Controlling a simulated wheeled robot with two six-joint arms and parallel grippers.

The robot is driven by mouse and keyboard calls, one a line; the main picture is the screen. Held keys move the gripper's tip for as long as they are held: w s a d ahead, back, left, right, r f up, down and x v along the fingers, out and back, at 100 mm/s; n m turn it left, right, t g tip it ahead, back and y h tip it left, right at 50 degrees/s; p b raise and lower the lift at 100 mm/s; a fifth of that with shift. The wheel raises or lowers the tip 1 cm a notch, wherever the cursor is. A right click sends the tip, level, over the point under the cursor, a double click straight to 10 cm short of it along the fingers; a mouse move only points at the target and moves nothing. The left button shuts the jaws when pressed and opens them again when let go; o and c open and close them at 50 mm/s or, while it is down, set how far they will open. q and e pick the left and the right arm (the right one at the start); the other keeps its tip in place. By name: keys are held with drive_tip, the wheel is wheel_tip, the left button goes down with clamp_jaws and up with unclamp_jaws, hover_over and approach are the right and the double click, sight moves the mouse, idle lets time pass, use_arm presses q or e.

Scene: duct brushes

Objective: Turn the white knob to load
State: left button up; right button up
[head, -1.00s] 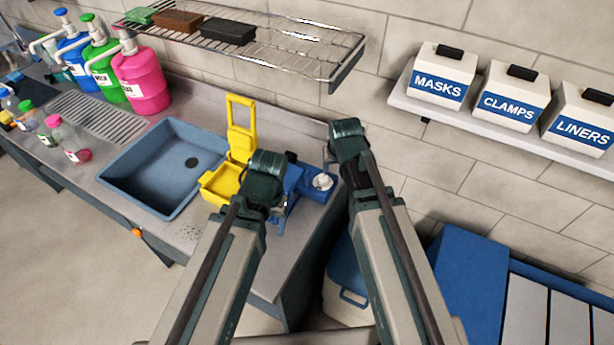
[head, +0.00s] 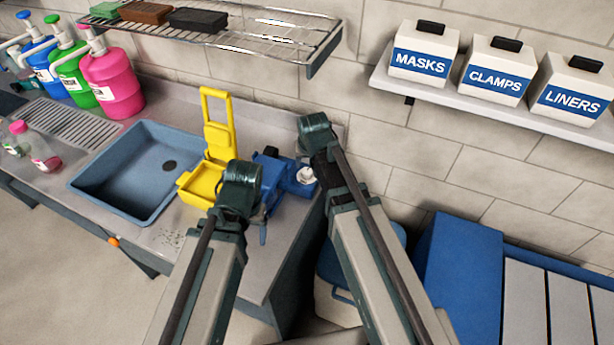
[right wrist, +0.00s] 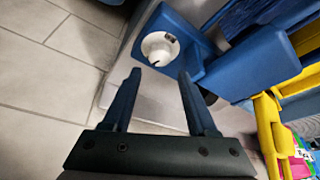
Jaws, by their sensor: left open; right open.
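The white knob (right wrist: 160,49) is round, with a small dark mark on it, and sits on a blue housing (right wrist: 196,38). A small label beside it is too small to read. In the head view the knob (head: 306,175) is at the right end of the yellow and blue unit by the sink. My right gripper (right wrist: 159,73) is open and empty. The knob lies just beyond the gap between its fingertips, apart from them. In the head view my left gripper (head: 240,188) is in front of the unit, its jaws mostly hidden; it appears empty.
The unit's yellow tray (head: 201,183) stands beside the blue sink (head: 127,188). A wire shelf (head: 265,32) hangs above. A wall shelf with labelled boxes (head: 422,52) is at right. The counter's right edge is close to the knob.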

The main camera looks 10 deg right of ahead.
sight(307, 171)
use_arm(q)
wheel_tip(307, 171, down, 7)
drive_tip(key=b, duration=0.5)
drive_tip(key=shift+r+b, duration=0.15)
drive_tip(key=shift+b, duration=0.15)
use_arm(e)
drive_tip(key=x, duration=0.7)
drive_tip(key=shift+f, duration=0.15)
clamp_jaws()
